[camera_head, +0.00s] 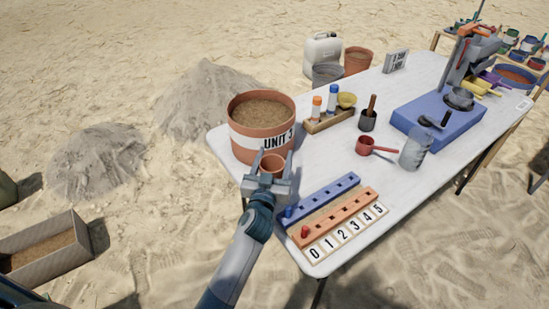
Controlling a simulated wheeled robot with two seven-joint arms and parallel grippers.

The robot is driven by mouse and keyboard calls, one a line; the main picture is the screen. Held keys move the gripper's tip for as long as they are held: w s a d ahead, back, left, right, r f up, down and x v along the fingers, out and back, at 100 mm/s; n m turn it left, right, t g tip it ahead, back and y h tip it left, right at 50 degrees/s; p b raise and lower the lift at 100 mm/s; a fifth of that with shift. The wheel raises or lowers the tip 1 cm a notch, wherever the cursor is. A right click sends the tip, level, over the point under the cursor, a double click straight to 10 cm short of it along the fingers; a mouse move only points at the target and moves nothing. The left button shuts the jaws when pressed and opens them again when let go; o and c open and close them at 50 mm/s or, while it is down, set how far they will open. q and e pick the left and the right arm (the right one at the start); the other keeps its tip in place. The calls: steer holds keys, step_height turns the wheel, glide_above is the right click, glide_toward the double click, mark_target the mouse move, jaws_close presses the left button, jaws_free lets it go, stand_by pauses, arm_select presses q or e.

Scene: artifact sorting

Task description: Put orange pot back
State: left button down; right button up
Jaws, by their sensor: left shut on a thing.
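My left gripper (271,174) is at the near left edge of the white table (325,165). Its fingers are on either side of a small orange pot (272,161) and shut on it. The pot is upright, in front of a large terracotta bucket (247,144) marked "UNIT 3" and full of brown soil. The pot overlaps the bucket's lower front in the view; I cannot tell whether they touch. The pot's lower part is hidden by the gripper. My right gripper is not in view.
Blue and orange peg racks (343,213) with number cards lie right of my left gripper. A wooden bottle holder (328,121), a dark cup (368,121), a red scoop (366,145) and a clear jar (413,150) stand farther right. The table between racks and scoop is clear.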

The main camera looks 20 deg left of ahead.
arm_select(q)
steer(key=shift+f, duration=0.1)
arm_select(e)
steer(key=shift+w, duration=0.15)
arm_select(q)
steer(key=c, duration=0.6)
jaws_free()
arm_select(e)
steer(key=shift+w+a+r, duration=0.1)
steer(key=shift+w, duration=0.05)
arm_select(q)
steer(key=shift+s, duration=0.25)
steer(key=s, duration=0.3)
steer(key=s+d+b, duration=0.1)
steer(key=s, duration=0.3)
steer(key=s+b, duration=0.1)
steer(key=s, duration=0.3)
steer(key=shift+s+d, duration=0.2)
steer(key=shift+d, duration=0.05)
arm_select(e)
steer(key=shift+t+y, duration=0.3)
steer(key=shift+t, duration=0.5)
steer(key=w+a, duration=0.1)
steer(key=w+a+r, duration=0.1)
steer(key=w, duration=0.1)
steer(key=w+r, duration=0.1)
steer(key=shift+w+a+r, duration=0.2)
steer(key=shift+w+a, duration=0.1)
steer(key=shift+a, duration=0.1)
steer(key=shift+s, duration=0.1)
